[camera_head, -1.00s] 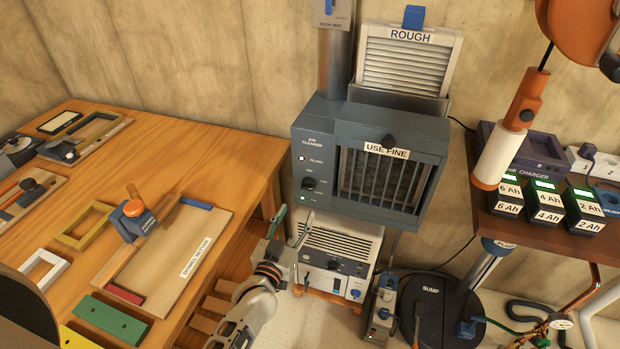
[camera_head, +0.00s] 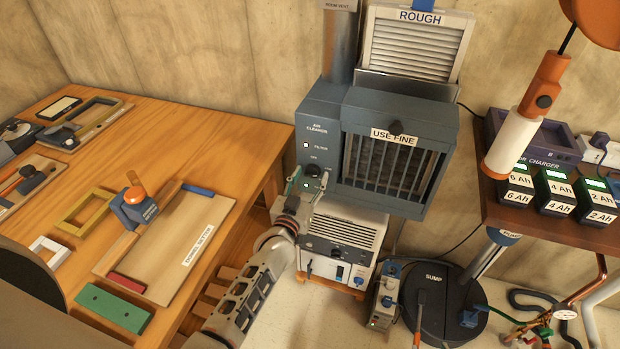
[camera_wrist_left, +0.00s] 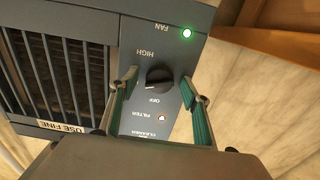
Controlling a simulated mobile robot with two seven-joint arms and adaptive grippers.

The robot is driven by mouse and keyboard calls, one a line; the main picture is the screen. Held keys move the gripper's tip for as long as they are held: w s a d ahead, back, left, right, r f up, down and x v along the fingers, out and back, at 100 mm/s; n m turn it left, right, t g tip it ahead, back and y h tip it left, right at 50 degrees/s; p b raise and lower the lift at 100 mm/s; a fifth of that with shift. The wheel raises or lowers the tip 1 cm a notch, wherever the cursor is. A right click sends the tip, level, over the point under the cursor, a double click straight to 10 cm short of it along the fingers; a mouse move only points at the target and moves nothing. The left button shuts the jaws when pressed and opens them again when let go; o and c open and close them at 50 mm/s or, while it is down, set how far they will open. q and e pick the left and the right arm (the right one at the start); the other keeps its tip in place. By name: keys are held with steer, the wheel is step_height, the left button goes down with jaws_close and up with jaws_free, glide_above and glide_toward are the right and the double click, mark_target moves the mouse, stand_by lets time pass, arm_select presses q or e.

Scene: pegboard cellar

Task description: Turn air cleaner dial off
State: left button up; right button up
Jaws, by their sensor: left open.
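The air cleaner (camera_head: 325,125) is a blue-grey box with a barred front and a "USE FINE" label. Its black dial (camera_head: 314,170) is on the narrow control panel and shows large in the left wrist view (camera_wrist_left: 158,77), between the words HIGH and OFF. I cannot tell its exact setting. A green FAN light (camera_wrist_left: 187,33) is lit beside it. My left gripper (camera_head: 308,182) is open in front of the panel. In the left wrist view its green-padded fingers (camera_wrist_left: 163,92) stand on either side of the dial, apart from it. My right gripper is out of view.
A wooden bench (camera_head: 170,135) with frames and a board is at the left. A white unit (camera_head: 342,245) stands below the air cleaner. A charger shelf (camera_head: 540,220) and a hanging orange-and-white tool (camera_head: 515,140) are at the right. A dark sump lid (camera_head: 440,300) is on the floor.

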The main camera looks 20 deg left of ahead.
arm_select(q)
steer(key=c, duration=1.1)
steer(key=shift+r+n+p, duration=0.15)
steer(key=shift+n+p, duration=0.35)
steer(key=shift+n, duration=0.3)
steer(key=shift+n+p, duration=0.55)
steer(key=shift+n, duration=0.65)
steer(key=n+p, duration=0.1)
steer(key=n, duration=0.3)
steer(key=shift+d+n, duration=0.1)
steer(key=shift+n, duration=0.2)
steer(key=n, duration=0.5)
steer(key=shift+p, duration=0.4)
steer(key=shift+n, duration=0.3)
